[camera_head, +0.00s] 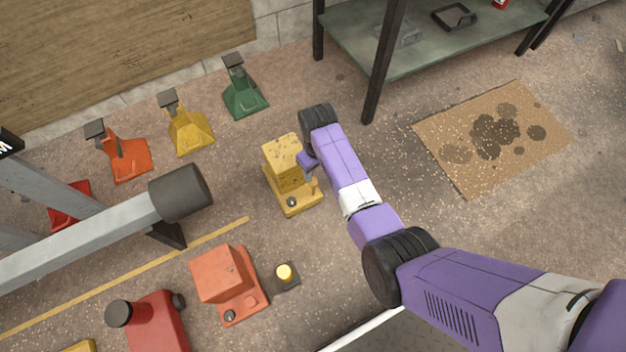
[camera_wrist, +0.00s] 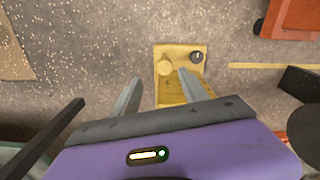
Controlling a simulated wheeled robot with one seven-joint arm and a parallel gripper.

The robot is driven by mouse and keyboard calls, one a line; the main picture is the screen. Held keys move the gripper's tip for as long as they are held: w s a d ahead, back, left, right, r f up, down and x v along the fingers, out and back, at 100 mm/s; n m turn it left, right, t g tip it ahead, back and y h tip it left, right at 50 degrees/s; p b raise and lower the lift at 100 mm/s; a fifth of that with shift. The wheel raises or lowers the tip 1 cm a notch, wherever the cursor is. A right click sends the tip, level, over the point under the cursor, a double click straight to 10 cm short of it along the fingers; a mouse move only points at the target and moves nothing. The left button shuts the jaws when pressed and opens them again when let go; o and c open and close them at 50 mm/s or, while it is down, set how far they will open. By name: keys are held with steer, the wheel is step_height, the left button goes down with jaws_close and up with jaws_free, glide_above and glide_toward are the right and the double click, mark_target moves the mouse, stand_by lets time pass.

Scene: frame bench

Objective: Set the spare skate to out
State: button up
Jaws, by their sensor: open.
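A yellow skate (camera_head: 290,193) stands on the floor beneath my gripper (camera_head: 308,162). In the wrist view, the same yellow skate (camera_wrist: 180,93) shows a dark round knob (camera_wrist: 197,57) with a pale pointer mark and a round yellow boss beside it. My gripper (camera_wrist: 160,74) is open; one finger is left of the skate and the other overlaps it in the picture. Nothing is held, and contact cannot be told. An orange skate (camera_head: 222,276) and a red unit (camera_head: 158,322) stand lower left. No label shows which is the spare, and the knob's setting is unreadable.
Green (camera_head: 243,97), yellow (camera_head: 189,132) and orange (camera_head: 131,158) stands line the upper left. A grey beam (camera_head: 90,232) juts in from the left. A small post with a yellow top (camera_head: 284,272) is near the orange skate. A bench (camera_head: 430,45) and stained mat (camera_head: 465,178) are right.

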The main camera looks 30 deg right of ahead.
mark_target(290, 173)
steer(key=shift+w+a+f, duration=0.1)
steer(key=shift+w+a, duration=0.35)
step_height(290, 173, down, 7)
steer(key=b, duration=0.4)
steer(key=shift+f+b, duration=0.15)
steer(key=shift+b, duration=0.25)
jaws_close()
stand_by(0.8)
